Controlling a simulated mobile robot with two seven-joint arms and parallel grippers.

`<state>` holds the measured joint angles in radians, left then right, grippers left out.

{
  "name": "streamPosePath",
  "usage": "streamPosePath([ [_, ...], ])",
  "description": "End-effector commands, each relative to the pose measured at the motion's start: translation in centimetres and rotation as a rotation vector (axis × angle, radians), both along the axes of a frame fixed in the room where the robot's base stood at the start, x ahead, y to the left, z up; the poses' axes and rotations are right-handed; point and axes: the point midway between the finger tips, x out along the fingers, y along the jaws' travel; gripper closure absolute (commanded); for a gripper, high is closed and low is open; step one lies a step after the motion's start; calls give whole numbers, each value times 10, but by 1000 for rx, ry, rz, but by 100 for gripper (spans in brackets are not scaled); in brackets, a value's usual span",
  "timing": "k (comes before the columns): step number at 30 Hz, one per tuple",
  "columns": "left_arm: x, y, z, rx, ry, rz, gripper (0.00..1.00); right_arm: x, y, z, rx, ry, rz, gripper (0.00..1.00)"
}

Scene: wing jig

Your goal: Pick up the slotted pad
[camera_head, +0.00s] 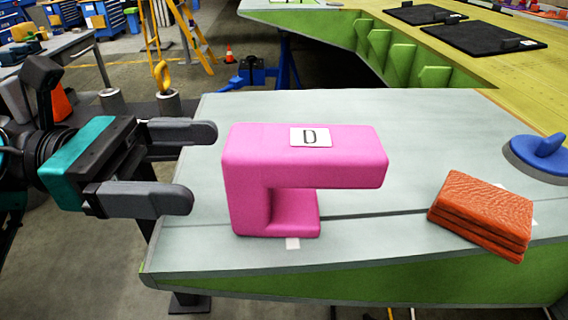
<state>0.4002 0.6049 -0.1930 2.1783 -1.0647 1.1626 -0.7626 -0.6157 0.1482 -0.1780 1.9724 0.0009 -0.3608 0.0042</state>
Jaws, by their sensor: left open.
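An orange-red pad (482,214) with grooves along its side lies on the right of the grey wing surface, close to the front edge. Its top looks rough. A pink C-shaped block (262,165) with a white "D" label stands on the same surface, left of the pad. My left gripper (200,166) comes in from the left, open and empty. Its two dark fingers point right, beside the pink block's left side, and the pink block lies between it and the pad. My right gripper is not in view.
A blue suction-cup-like handle (543,149) sits at the right edge behind the pad. Black mats (484,42) lie on the yellow part of the wing jig at the back. The grey surface (430,135) behind the pink block is clear. A yellow ladder (196,35) stands far back.

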Motion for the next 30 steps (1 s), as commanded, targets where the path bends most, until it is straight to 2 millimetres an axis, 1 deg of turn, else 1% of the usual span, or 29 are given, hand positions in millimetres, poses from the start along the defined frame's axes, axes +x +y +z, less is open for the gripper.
streamPosePath([
  [1,-2,-10,4,-4,-1,-4,4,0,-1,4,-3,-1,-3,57],
  [3,-3,-22,4,-4,0,-3,4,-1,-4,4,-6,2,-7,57],
  [6,-3,-33,3,-4,0,-2,4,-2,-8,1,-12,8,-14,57],
  [9,-4,-40,2,-4,1,0,4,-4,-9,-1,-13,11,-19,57],
  [11,-4,-44,4,-5,2,-1,4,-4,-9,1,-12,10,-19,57],
  [17,-7,-73,11,-8,3,-3,4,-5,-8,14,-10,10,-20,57],
  [19,-7,-82,8,-7,5,-2,4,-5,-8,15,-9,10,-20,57],
  [23,-8,-91,7,-4,3,0,4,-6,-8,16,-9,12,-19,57],
  [29,-8,-91,6,-4,3,1,4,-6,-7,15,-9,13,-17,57],
  [30,-8,-91,6,-4,3,1,6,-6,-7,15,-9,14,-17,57],
])
